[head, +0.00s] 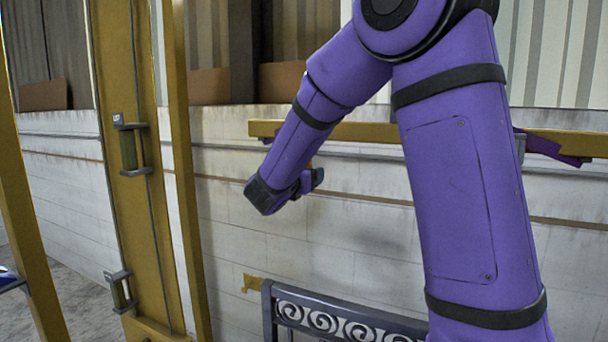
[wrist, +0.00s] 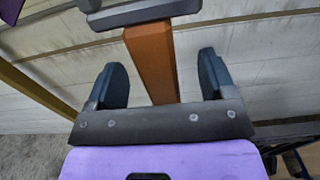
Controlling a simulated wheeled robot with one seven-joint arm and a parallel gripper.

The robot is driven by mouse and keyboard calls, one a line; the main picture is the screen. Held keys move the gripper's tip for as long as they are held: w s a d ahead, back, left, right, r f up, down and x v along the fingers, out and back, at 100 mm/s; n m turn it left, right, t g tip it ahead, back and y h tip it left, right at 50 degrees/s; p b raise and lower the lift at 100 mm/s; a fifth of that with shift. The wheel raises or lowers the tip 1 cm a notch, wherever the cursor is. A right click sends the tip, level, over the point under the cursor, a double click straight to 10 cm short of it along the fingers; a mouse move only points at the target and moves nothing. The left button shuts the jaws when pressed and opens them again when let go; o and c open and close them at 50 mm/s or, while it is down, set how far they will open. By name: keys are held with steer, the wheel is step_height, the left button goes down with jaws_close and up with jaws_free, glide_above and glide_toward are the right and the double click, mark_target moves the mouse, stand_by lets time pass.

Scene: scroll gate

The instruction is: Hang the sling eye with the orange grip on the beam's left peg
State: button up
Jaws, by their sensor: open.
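The orange grip (wrist: 150,52) shows in the wrist view as an upright bar with a dark grey block (wrist: 140,12) across its far end. My gripper (wrist: 162,66) is open, with one dark finger on each side of the grip and a visible gap to both. In the head view my gripper (head: 306,183) is just below the yellow beam (head: 350,131), near its left end. Only a sliver of orange shows there, behind my gripper. A small dark piece (head: 267,140) at the beam's left end may be the left peg; my arm hides the beam's middle. The sling eye's outline is unclear.
A yellow post (head: 140,220) with grey-bracketed rollers stands at left. A dark scrollwork gate (head: 345,325) is low in front. A pale block wall (head: 350,240) lies behind the beam. A purple piece (head: 550,147) and grey bracket sit on the beam at right.

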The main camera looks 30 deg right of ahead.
step_height(320, 180, down, 11)
steer(key=shift+f, duration=0.2)
stand_by(1.6)
steer(key=v, duration=1.1)
stand_by(0.7)
stand_by(0.7)
stand_by(0.7)
